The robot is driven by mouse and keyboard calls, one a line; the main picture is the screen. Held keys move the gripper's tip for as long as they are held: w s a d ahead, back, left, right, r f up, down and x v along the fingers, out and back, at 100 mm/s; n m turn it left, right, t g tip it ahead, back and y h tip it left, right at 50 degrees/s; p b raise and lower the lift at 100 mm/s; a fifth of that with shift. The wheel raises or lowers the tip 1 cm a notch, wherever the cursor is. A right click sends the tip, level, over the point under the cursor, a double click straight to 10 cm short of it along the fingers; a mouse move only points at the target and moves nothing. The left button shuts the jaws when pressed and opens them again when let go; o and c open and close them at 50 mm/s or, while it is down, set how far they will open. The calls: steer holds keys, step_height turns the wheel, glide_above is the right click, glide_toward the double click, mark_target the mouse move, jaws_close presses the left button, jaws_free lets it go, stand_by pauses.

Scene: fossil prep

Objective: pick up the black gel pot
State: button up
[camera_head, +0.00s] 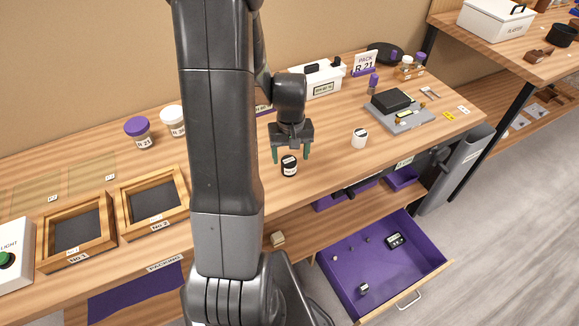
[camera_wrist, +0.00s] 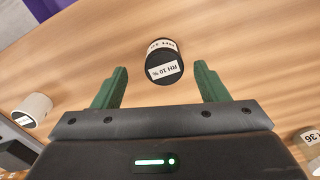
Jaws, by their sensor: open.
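The black gel pot (camera_head: 289,166) stands upright on the wooden bench, near its front edge, with a white label. In the wrist view the black pot (camera_wrist: 163,62) shows its dark side and a label that seems to read "RH 10 %". My gripper (camera_head: 291,154) is open, its green fingers pointing down over the pot. In the wrist view my gripper (camera_wrist: 161,84) has its two fingers apart, one to each side of the pot, which lies a little beyond the tips. Nothing is held, and no touch shows.
A white pot (camera_head: 359,138) stands to the right of the black pot. A purple-lidded jar (camera_head: 139,132) and a white-lidded jar (camera_head: 173,121) are at the left. Wooden frames (camera_head: 75,231) lie at the front left. An open purple drawer (camera_head: 375,258) sits below the bench. Bench around the pot is clear.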

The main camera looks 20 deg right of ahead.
mark_target(289, 160)
steer(key=f, duration=0.3)
steer(key=shift+w+a+f, duration=0.15)
steer(key=shift+w+a, duration=0.05)
steer(key=shift+w, duration=0.05)
steer(key=shift+f, duration=0.75)
steer(key=c, duration=1.1)
steer(key=shift+r, duration=0.15)
